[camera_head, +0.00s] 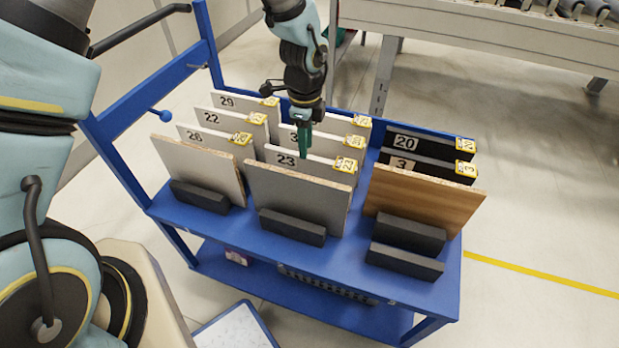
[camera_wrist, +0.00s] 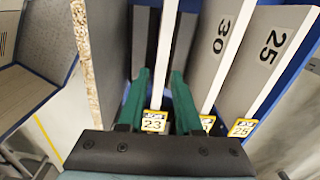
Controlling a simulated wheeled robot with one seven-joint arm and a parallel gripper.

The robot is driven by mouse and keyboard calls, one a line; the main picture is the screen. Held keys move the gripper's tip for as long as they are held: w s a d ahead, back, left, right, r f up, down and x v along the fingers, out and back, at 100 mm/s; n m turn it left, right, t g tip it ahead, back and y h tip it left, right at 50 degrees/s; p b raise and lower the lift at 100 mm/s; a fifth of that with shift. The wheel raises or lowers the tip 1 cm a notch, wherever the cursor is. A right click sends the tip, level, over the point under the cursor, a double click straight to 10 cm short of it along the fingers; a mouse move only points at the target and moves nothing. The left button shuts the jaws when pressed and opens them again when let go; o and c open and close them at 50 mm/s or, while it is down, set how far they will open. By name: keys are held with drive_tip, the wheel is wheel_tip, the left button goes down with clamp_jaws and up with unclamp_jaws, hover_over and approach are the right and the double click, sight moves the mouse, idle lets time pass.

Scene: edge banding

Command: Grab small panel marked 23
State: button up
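The small panel marked 23 (camera_head: 318,164) stands upright in the middle row of the blue cart, just behind a grey panel. A yellow tag sits at its right corner. In the wrist view its white top edge (camera_wrist: 164,60) and its yellow 23 tag (camera_wrist: 153,123) show between my two green fingers. My gripper (camera_head: 304,150) points down at the panel's top from above. In the wrist view my gripper (camera_wrist: 160,80) is open, with a finger on either side of the panel edge and gaps visible. The lower part of the panel is hidden.
The grey panel (camera_head: 297,197) stands close in front, and panel 30 (camera_wrist: 219,45) and panel 25 (camera_wrist: 268,55) stand behind. Panels 29, 22 and 26 (camera_head: 208,165) are on the left; panels 20, 3 and a brown panel (camera_head: 424,198) are on the right of the blue cart (camera_head: 340,255).

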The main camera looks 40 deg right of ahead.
sight(310, 157)
drive_tip(key=shift+m, duration=0.3)
drive_tip(key=f, duration=0.4)
drive_tip(key=shift+s+d+f+p, duration=0.35)
drive_tip(key=shift+s+f, duration=0.05)
drive_tip(key=shift+f+p, duration=0.95)
drive_tip(key=shift+f, duration=2.25)
clamp_jaws()
